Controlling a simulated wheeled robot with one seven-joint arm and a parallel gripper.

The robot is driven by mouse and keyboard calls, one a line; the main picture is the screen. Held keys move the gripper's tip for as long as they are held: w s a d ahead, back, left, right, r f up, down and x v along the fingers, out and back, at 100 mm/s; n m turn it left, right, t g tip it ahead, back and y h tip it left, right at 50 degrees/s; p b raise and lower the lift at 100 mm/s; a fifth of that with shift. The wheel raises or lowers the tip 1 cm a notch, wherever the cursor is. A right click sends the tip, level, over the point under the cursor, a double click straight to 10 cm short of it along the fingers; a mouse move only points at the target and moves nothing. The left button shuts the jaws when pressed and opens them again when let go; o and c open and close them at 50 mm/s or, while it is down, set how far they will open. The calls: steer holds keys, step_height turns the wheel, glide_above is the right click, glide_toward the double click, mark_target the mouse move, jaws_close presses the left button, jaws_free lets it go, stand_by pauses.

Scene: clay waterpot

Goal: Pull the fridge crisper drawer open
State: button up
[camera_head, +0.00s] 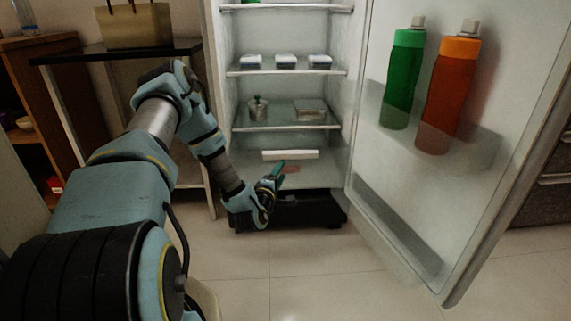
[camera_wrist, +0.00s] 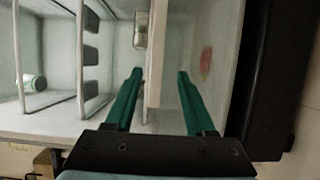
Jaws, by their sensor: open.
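The crisper drawer (camera_head: 310,172) is at the bottom of the open fridge, with a pale, see-through front. Its white bar handle (camera_head: 290,154) runs along the top; in the wrist view the handle (camera_wrist: 156,50) looks upright because that view is turned. My gripper (camera_head: 281,166) is low in front of the drawer. In the wrist view the green fingers of my gripper (camera_wrist: 160,73) are apart, one on each side of the handle's line. Nothing is gripped. I cannot tell whether the fingers touch the handle. The drawer looks closed.
The fridge door (camera_head: 400,190) stands open at the right, holding a green bottle (camera_head: 403,80) and an orange bottle (camera_head: 447,95). Shelves (camera_head: 290,127) above the drawer hold several containers. A dark side table (camera_head: 115,52) stands at the left. The tiled floor (camera_head: 320,275) in front is clear.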

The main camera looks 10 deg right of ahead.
steer(key=v, duration=0.2)
steer(key=shift+s+a, duration=0.15)
steer(key=shift+s, duration=0.05)
